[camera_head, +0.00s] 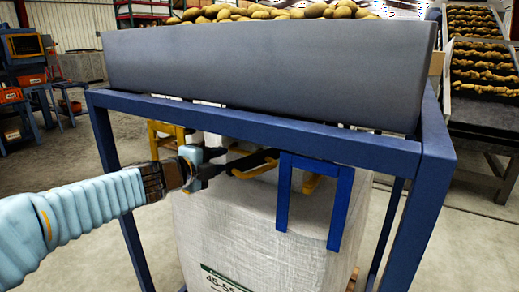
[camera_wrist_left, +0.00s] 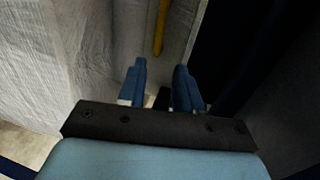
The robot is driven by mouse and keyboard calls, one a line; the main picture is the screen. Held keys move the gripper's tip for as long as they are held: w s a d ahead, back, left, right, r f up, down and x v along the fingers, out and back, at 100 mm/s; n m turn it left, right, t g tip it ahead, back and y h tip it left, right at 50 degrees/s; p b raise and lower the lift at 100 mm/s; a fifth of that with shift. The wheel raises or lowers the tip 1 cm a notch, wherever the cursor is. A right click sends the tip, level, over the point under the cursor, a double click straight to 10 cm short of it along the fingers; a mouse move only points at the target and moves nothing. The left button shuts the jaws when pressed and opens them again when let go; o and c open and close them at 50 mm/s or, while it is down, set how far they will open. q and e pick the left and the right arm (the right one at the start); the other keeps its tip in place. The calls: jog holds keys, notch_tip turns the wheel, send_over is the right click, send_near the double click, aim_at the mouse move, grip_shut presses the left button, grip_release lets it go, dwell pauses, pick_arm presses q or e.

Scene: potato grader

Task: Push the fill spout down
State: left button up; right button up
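A blue upside-down U-shaped bracket (camera_head: 284,195) shows below the hopper, in front of the white bulk bag (camera_head: 235,225). I cannot tell if it belongs to the fill spout; no spout is clearly visible. My left gripper (camera_head: 218,170) is under the hopper's front rail, left of the bracket and close to the bag's top. In the left wrist view its two fingers (camera_wrist_left: 160,90) stand apart with no object clearly held. A yellow strip (camera_wrist_left: 160,28) shows beyond the fingertips. My right gripper is not in view.
The grey hopper (camera_head: 260,75) full of potatoes stands on a blue frame (camera_head: 250,128), whose rail runs above my left arm. Dark bars with yellow parts (camera_head: 255,168) lie near the gripper. A potato conveyor (camera_head: 480,75) is at the right.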

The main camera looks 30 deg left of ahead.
aim_at(246, 153)
pick_arm(q)
jog(key=b+x, duration=0.1)
jog(key=x, duration=1.2)
jog(key=shift+s+f+b, duration=0.1)
jog(key=shift+b, duration=0.3)
jog(key=shift+d, duration=0.1)
grip_shut()
